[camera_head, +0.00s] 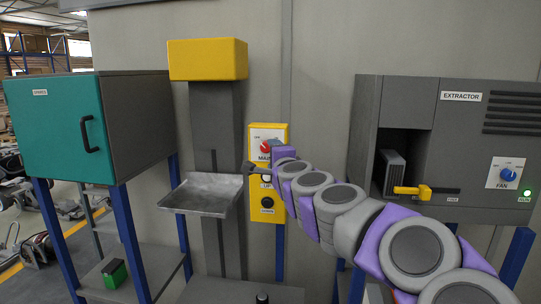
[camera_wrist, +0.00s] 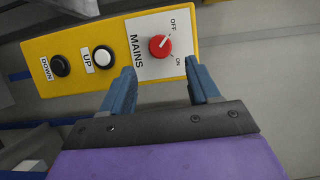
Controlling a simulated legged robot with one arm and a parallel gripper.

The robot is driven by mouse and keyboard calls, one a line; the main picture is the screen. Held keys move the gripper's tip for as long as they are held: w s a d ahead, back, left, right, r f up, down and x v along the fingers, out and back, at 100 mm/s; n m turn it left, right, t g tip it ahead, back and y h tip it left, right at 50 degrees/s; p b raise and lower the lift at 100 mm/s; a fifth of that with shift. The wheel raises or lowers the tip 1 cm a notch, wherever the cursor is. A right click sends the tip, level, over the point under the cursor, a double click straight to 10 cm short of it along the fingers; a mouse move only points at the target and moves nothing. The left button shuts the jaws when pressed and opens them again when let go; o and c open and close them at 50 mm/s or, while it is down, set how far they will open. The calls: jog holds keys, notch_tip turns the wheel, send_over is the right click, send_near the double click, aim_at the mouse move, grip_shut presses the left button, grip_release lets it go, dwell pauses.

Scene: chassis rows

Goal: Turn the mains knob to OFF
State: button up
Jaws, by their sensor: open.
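The mains knob (camera_wrist: 160,45) is a round red knob on a white plate marked MAINS, OFF and ON. Its white mark points up and to the right in the wrist view, on the side of the OFF label. The knob (camera_head: 266,146) also shows in the head view, on the upper part of the yellow control panel (camera_head: 278,210). My gripper (camera_wrist: 160,68) is open and empty. Its two blue fingers lie below the knob in the wrist view, one to each side, and do not appear to touch it. In the head view my gripper (camera_head: 262,170) partly covers the MAINS label and the UP button.
The same panel carries a white UP button (camera_wrist: 103,56) and a black DOWN button (camera_wrist: 61,65). A metal tray (camera_head: 202,195) on a column stands left of the panel. A teal-doored cabinet (camera_head: 60,125) is further left. The extractor (camera_head: 450,145) stands at the right.

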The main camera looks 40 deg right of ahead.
jog(key=b+v, duration=0.1)
jog(key=v, duration=1)
jog(key=w+a+f+n+y+b, duration=0.2)
jog(key=a+f+n+y+b, duration=0.25)
jog(key=a, duration=0.45)
jog(key=w+a+f+n+y+b, duration=0.2)
jog(key=a+f+n+y, duration=0.25)
jog(key=a+f, duration=0.35)
jog(key=s+a+f+n+g+y+b, duration=0.3)
jog(key=a+f+n+g+b, duration=0.25)
jog(key=a+f, duration=0.65)
jog(key=s+a+f+n+g+b, duration=0.25)
jog(key=s+f, duration=0.35)
jog(key=f, duration=0.4)
jog(key=s+a+f+n+g+b, duration=0.2)
jog(key=s+f+n+g+b, duration=0.15)
jog(key=s+f, duration=0.45)
jog(key=s+d+f+n+g+h+b, duration=0.2)
jog(key=s+f+g, duration=0.4)
jog(key=s+f, duration=0.6)
jog(key=shift+s+d+f+n+h+b, duration=0.4)
jog(key=shift+d+h+b, duration=0.5)
jog(key=shift+d+b, duration=0.3)
